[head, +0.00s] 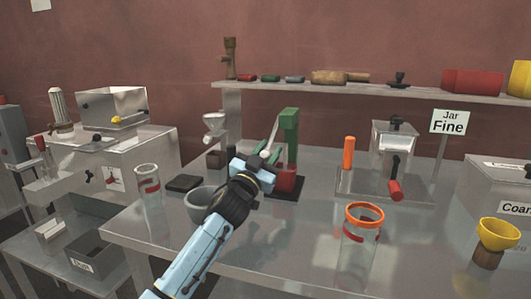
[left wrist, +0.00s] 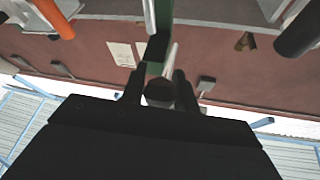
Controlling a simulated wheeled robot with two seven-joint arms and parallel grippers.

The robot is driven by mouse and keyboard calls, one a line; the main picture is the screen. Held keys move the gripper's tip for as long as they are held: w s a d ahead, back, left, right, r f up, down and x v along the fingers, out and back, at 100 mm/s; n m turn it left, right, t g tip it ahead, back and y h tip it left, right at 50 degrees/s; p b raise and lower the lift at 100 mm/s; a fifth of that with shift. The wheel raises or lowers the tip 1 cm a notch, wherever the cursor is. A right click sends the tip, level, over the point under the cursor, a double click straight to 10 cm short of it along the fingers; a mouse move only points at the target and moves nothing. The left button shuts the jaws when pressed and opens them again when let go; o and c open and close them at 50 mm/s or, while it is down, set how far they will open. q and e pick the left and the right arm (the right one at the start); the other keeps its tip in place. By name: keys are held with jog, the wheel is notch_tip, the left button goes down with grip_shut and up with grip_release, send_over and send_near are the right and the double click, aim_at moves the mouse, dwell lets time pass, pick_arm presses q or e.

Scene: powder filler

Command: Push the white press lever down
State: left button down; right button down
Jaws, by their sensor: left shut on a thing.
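The green press (head: 289,130) stands on a dark base on the metal table, with a red cup (head: 286,179) under its head. Its white press lever (head: 273,133) slopes down from near the top of the press toward my left gripper. My left gripper (head: 262,166) is at the lever's lower end, just left of the press. In the left wrist view, my gripper's two dark fingers (left wrist: 159,88) close around the round end of the lever (left wrist: 160,92), with a pale rod rising behind it. The grip partly hides the lever end in the head view. My right gripper is not in view.
A grey bowl (head: 199,199) and a clear jar (head: 149,188) stand left of my arm. An orange-rimmed jar (head: 364,213) and a yellow funnel (head: 498,234) stand to the right. A grinder with a red handle (head: 394,150) is behind. A shelf (head: 370,91) runs along the wall.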

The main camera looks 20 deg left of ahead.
pick_arm(q)
jog(key=shift+d+f, duration=0.1)
jog(key=shift+f, duration=0.25)
jog(key=c, duration=1.2)
grip_release()
jog(key=shift+w, duration=0.1)
jog(key=shift+o, duration=0.6)
jog(key=shift+r, duration=0.2)
jog(key=shift+s+f, duration=0.1)
jog(key=shift+s, duration=0.15)
jog(key=s+a+f+p, duration=0.1)
jog(key=s+a+p, duration=0.1)
jog(key=s, duration=1.2)
jog(key=shift+a+p, duration=0.15)
jog(key=shift+p, duration=0.45)
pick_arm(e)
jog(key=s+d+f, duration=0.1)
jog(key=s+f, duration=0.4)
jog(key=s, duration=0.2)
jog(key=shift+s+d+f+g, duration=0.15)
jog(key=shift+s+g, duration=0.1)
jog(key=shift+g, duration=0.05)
pick_arm(q)
jog(key=shift+s, duration=0.1)
